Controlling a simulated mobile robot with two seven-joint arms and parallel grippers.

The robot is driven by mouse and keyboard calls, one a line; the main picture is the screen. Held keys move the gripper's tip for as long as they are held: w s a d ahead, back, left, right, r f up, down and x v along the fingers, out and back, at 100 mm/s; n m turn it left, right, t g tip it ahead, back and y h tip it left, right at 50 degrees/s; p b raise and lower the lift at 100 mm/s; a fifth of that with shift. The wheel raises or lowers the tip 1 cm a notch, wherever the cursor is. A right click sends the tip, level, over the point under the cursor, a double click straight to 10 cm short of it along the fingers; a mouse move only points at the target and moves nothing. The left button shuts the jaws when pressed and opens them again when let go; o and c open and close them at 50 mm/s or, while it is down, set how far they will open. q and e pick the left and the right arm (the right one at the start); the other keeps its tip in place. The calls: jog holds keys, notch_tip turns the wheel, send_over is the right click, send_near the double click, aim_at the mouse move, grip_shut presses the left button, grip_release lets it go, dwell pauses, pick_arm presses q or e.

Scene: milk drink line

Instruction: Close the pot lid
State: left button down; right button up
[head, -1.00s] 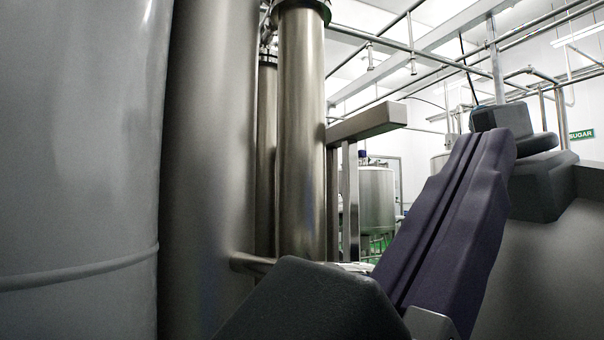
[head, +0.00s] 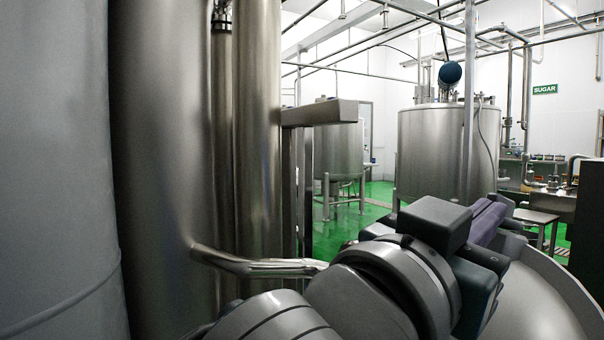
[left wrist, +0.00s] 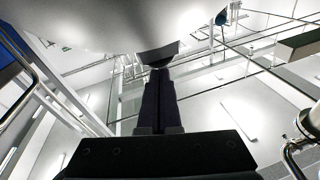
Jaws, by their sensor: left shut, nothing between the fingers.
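A large rounded metal surface with a pale curved rim (head: 560,285) fills the lower right of the head view. It looks like part of the pot or its lid; I cannot tell which. My left gripper (head: 488,218) is beside its far left edge in the head view, partly hidden by my wrist. In the left wrist view its dark fingers (left wrist: 157,78) are together and empty. A smooth pale curved surface (left wrist: 105,25) is above them. A small dark piece (left wrist: 158,53) shows at the fingertips; I cannot tell whether they touch it. My right gripper is not in view.
Tall metal columns (head: 165,150) stand close on the left, with a bent pipe (head: 255,267) and a beam (head: 320,113) beside them. Large steel tanks (head: 430,150) stand further back. Green floor (head: 375,200) shows between them. A SUGAR sign (head: 545,89) hangs at right.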

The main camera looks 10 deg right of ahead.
aim_at(506, 222)
pick_arm(q)
jog(key=shift+w+d+f+g+y, duration=0.2)
jog(key=shift+w+d+y, duration=0.15)
jog(key=shift+d, duration=0.55)
jog(key=shift+w+d+f+g+y, duration=0.2)
jog(key=shift+w+d+y, duration=0.15)
jog(key=shift+d, duration=0.6)
jog(key=shift+w+d+f+g+y, duration=0.2)
jog(key=shift+w+d+y, duration=0.15)
jog(key=shift+d, duration=0.55)
jog(key=shift+s+r, duration=0.1)
